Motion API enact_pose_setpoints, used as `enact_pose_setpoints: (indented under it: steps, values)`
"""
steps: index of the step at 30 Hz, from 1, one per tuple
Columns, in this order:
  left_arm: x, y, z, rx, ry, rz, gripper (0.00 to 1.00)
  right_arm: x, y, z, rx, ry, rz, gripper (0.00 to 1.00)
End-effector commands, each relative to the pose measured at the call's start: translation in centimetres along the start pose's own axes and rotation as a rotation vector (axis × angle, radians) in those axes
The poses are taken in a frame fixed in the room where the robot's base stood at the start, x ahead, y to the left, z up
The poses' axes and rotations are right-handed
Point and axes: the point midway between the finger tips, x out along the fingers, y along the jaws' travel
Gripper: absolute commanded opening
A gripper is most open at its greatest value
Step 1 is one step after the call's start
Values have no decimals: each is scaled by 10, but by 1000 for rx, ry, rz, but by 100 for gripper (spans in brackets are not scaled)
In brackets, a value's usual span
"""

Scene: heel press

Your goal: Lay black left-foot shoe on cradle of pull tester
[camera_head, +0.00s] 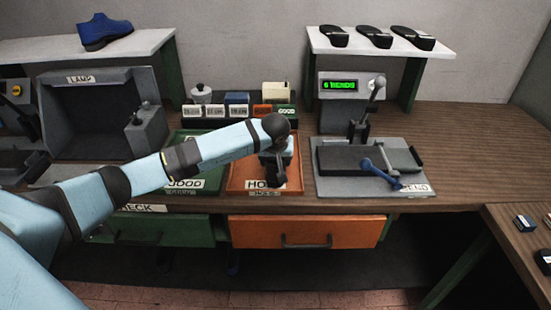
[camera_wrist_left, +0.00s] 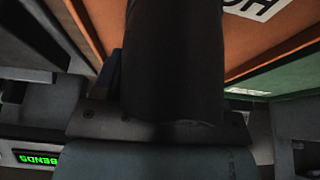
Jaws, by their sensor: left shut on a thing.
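My left gripper (camera_head: 277,165) is low over the orange tray, its fingers mostly hidden behind the wrist. It is shut on a dark thing that fills the middle of the left wrist view, which I take for the black shoe (camera_wrist_left: 172,60). Only a smooth dark part of it shows, so I cannot tell which foot it is for. I cannot tell whether it touches the tray. No machine in view is marked as a pull tester, and I cannot make out its cradle. My right gripper is not in view.
The orange tray (camera_head: 236,182) and green tray (camera_head: 178,143) sit on the wooden bench (camera_head: 460,150). A bend machine (camera_head: 331,183) with a blue lever stands right of them. A lamp box (camera_head: 88,125) stands left. Several dark shoes (camera_head: 374,37) and a blue shoe (camera_head: 103,30) lie on white shelves.

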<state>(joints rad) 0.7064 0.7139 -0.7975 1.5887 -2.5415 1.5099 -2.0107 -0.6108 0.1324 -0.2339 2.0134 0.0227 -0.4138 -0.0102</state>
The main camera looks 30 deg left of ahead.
Motion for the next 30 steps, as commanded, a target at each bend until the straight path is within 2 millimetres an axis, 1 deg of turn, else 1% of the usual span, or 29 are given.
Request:
enact_pose_setpoints:
  steps: [6, 7, 10, 20, 23, 26, 30]
  values:
    - [0, 0, 0, -1, 1, 1, 36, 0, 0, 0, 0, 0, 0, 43]
    - [0, 0, 0, -1, 1, 1, 72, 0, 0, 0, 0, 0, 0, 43]
    - [0, 0, 0, 0, 1, 1, 95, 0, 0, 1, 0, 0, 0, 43]
    - [1, 0, 1, 0, -1, 0, 95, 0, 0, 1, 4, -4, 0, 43]
    - [-9, 0, 0, 0, 1, 0, 95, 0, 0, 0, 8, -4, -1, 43]
    - [-28, 0, -1, 1, 4, 1, 95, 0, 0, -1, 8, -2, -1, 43]
    - [-61, 0, -1, 2, 4, 2, 95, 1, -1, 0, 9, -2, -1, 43]
